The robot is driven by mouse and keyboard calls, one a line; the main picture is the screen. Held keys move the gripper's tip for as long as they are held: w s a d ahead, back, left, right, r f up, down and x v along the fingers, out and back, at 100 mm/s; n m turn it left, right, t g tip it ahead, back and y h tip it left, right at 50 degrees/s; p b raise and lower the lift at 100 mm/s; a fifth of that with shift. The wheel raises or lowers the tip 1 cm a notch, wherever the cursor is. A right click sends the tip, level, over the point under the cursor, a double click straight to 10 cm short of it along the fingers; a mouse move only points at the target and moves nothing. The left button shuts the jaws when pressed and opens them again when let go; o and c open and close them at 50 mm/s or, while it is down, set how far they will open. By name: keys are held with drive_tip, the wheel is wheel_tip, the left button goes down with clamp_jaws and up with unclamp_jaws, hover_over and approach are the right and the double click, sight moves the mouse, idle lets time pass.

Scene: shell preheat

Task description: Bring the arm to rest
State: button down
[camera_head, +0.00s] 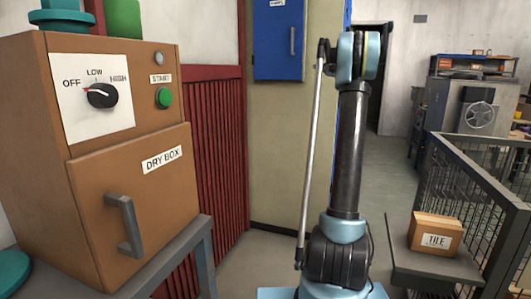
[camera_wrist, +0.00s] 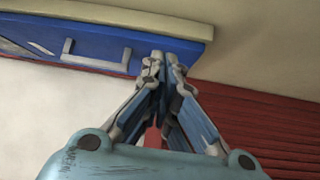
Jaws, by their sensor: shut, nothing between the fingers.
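My arm stands upright in the middle of the head view, its dark link rising to a pale blue joint near the top. My gripper does not show in the head view. In the wrist view my gripper (camera_wrist: 168,62) is shut, its fingertips together with nothing between them. Beyond the fingertips are a blue wall cabinet (camera_wrist: 105,48) and a red ribbed panel (camera_wrist: 245,115). The fingers appear apart from both.
A brown dry box (camera_head: 125,200) with a closed door, a dial and a green start button (camera_head: 164,97) stands at left on a grey stand. A box labelled TILE (camera_head: 435,236) sits on a dark ledge at right beside a mesh fence (camera_head: 470,185). Open floor (camera_head: 395,185) lies behind.

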drive_tip(key=s+r+m+t+h, duration=0.3)
drive_tip(key=s+m+h, duration=0.4)
drive_tip(key=s+m, duration=0.15)
drive_tip(key=s+d+f+m+g+h, duration=0.1)
drive_tip(key=s+f+m+g+h, duration=0.2)
drive_tip(key=s, duration=0.4)
drive_tip(key=s+d+f+m+h, duration=0.1)
drive_tip(key=s+f+m+h, duration=0.25)
drive_tip(key=s, duration=0.35)
drive_tip(key=s+a+f+m+g+y, duration=0.1)
drive_tip(key=s+a+f+g, duration=0.4)
drive_tip(key=s+f, duration=1)
drive_tip(key=s+a+f+m+g+y, duration=0.2)
drive_tip(key=s+a+f+m+g, duration=0.2)
drive_tip(key=s+f, duration=1.1)
drive_tip(key=s+a+f+m+g+y, duration=0.2)
drive_tip(key=s+a+f+g, duration=0.3)
drive_tip(key=s+f, duration=1.1)
drive_tip(key=s+a, duration=0.2)
drive_tip(key=s, duration=0.2)
drive_tip(key=shift+a+g, duration=0.15)
drive_tip(key=shift+g, duration=0.15)
